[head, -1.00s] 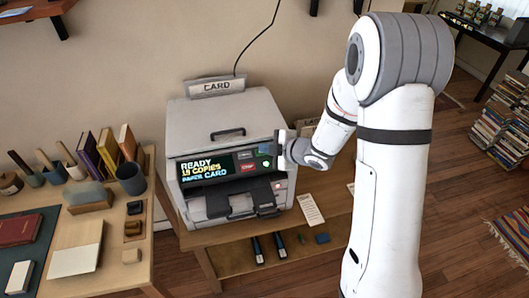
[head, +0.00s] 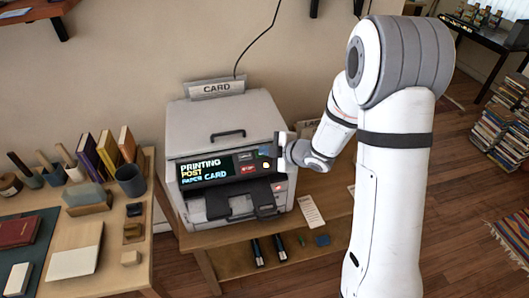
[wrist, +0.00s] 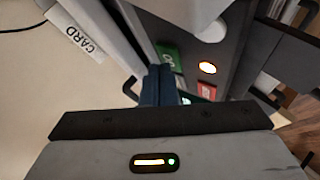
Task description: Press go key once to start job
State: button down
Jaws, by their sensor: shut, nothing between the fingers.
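The copier (head: 225,118) stands on a wooden table, with a "CARD" sign on top. Its screen (head: 205,171) reads "PRINTING POST PAPER CARD". At the right of the panel a lamp glows yellow-orange; the lamp (wrist: 207,68) also shows in the wrist view. A green key (wrist: 171,54), its lettering partly hidden, sits beside a red one. My gripper (head: 283,150) is shut and empty at the right end of the panel. Its dark fingers (wrist: 160,86) point at the panel beside the green key in the wrist view; I cannot tell whether they touch it.
A desk (head: 137,235) with books, cups and stamps stands left of the copier. A paper card (head: 311,210) lies on the table right of it. Dark tools lie on the lower shelf. Book stacks (head: 507,125) stand on the floor at the right.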

jog(key=shift+s+r, duration=0.15)
jog(key=shift+r, duration=0.35)
notch_tip(320, 180, up, 6)
jog(key=s+p, duration=0.1)
jog(key=p, duration=0.3)
jog(key=shift+s+d+f, duration=0.15)
jog(key=shift+s+d, duration=0.15)
jog(key=shift+s, duration=0.1)
jog(key=shift+d, duration=0.1)
dwell(0.3)
